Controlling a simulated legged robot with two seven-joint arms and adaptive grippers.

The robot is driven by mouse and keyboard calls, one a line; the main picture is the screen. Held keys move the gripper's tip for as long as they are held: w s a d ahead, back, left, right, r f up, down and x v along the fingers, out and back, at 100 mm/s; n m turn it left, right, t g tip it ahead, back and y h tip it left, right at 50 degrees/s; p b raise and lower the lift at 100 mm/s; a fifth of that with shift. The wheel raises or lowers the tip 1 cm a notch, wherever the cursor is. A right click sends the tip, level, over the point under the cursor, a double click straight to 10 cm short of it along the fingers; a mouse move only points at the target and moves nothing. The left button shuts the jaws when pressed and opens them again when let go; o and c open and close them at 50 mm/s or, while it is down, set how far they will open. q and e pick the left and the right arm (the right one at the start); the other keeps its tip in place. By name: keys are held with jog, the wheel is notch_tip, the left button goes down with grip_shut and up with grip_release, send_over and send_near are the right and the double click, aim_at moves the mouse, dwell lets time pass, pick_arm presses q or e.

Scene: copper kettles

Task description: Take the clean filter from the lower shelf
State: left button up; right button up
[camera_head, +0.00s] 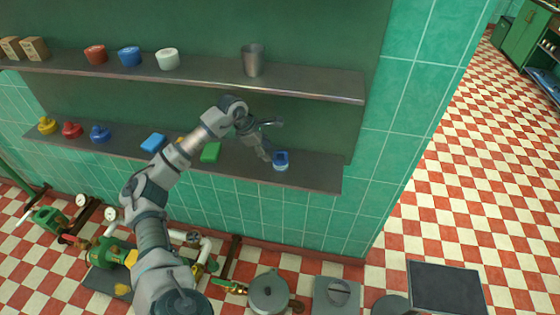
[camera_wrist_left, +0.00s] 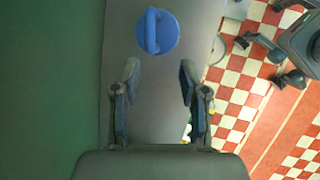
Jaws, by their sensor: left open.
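A round blue and white piece with a raised handle, seemingly the filter (camera_head: 281,160), stands at the right end of the lower shelf (camera_head: 318,177). It also shows in the left wrist view as a blue disc with a bar handle (camera_wrist_left: 157,32), ahead of the fingertips. My left gripper (camera_head: 274,140) is open and empty, just above and left of this piece. In the left wrist view the two fingers (camera_wrist_left: 160,72) are spread apart, with bare shelf between them and the blue disc beyond, not touching. My right gripper is not in view.
Yellow, red and blue knobbed pieces (camera_head: 72,129), a blue block (camera_head: 153,142) and a green block (camera_head: 210,152) are on the lower shelf. The upper shelf (camera_head: 310,88) with a metal cup (camera_head: 253,60) overhangs. A pot (camera_head: 269,293) and pipes stand below.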

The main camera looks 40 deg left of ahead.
aim_at(277, 151)
pick_arm(q)
jog(key=shift+w+d, duration=0.3)
jog(key=shift+w, duration=0.25)
jog(key=shift+w+d, duration=0.25)
jog(key=shift+w, duration=0.25)
jog(key=x, duration=0.2)
jog(key=shift+w+d+f, duration=0.1)
jog(key=shift+w+f, duration=0.1)
jog(key=shift+w, duration=0.1)
jog(key=shift+w+f, duration=0.15)
jog(key=shift+f, duration=0.25)
grip_shut()
